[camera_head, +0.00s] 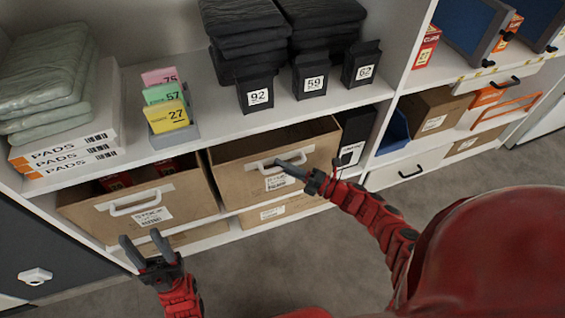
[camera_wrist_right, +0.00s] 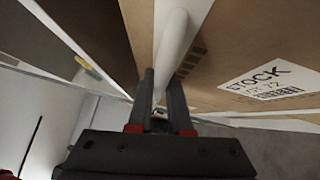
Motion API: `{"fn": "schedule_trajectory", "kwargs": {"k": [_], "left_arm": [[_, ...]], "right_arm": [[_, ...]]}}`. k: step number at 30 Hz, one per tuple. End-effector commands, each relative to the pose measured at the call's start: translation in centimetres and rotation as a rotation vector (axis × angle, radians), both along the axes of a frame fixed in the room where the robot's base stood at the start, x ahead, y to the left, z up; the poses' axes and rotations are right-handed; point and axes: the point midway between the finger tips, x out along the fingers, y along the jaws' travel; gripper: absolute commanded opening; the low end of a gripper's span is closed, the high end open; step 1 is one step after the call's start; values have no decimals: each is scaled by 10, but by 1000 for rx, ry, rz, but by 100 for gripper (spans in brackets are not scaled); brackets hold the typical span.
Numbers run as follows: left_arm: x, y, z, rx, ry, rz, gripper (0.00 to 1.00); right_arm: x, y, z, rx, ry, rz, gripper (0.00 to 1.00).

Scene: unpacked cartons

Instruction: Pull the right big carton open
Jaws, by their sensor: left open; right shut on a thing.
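The right big carton (camera_head: 234,179) is a brown box on the middle shelf, with a white handle (camera_head: 268,162) and a STOCK label on its front. My right gripper (camera_head: 296,169) is at this carton's front, shut on the handle. The right wrist view shows the white handle (camera_wrist_right: 174,45) running between the fingers (camera_wrist_right: 161,97), beside the brown carton front (camera_wrist_right: 262,40). The gripper hides part of the handle in the head view. My left gripper (camera_head: 142,246) is open and empty, below and in front of the left big carton.
The left big carton (camera_head: 182,200) stands beside the right one, with its own white handle and dark red items inside. Another carton (camera_head: 262,215) lies on the shelf below. A black box (camera_head: 352,135) stands right of the right carton. Open floor (camera_head: 270,262) lies in front.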

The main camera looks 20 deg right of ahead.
Motion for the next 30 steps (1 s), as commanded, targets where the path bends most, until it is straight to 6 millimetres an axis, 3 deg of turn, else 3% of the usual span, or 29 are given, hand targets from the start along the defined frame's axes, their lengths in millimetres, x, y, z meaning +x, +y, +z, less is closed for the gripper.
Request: {"fn": "schedule_trajectory", "kwargs": {"k": [5,12,21,30], "left_arm": [[0,0,17,0,0,0,50],[0,0,39,0,0,0,50],[0,0,52,0,0,0,50],[0,0,57,0,0,0,50]], "right_arm": [[-29,-3,3,-2,4,-3,0],[-91,-5,4,0,5,-3,0],[-172,-7,1,-1,4,-3,0],[-226,-8,0,-1,4,-1,0]]}}
